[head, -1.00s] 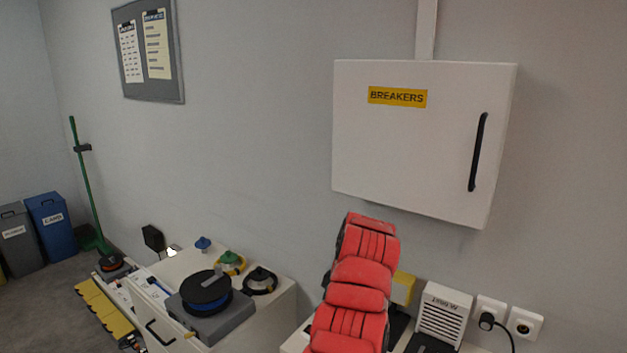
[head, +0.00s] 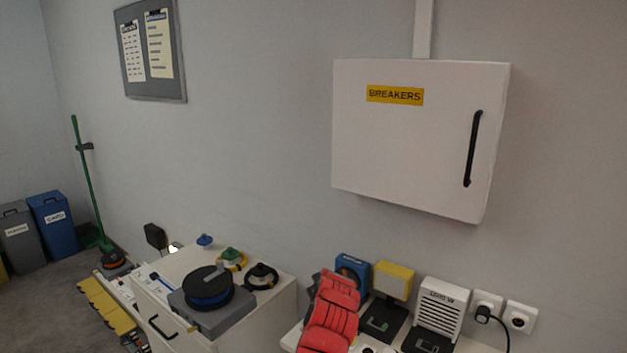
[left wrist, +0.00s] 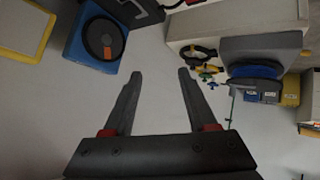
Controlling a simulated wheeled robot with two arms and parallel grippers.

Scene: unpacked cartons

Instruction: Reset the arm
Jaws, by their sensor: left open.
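My left arm, in red padded segments, rises from the bottom centre of the head view, in front of a white surface. My left gripper (left wrist: 160,73) shows in the left wrist view with its two dark fingers apart and nothing between them. Pale wall lies beyond the fingertips, and a blue box with a dark round dial (left wrist: 78,47) is up and left of them. The same blue box (head: 352,262) shows in the head view just behind my arm, partly hidden by it. My right gripper is in neither view.
A shut white cabinet marked BREAKERS (head: 415,140) hangs on the wall above my arm. A yellow box (head: 394,279), a white vented unit (head: 442,307) and sockets (head: 487,304) stand to the right. A white drawer unit (head: 270,309) with reels is left. The wall between is clear.

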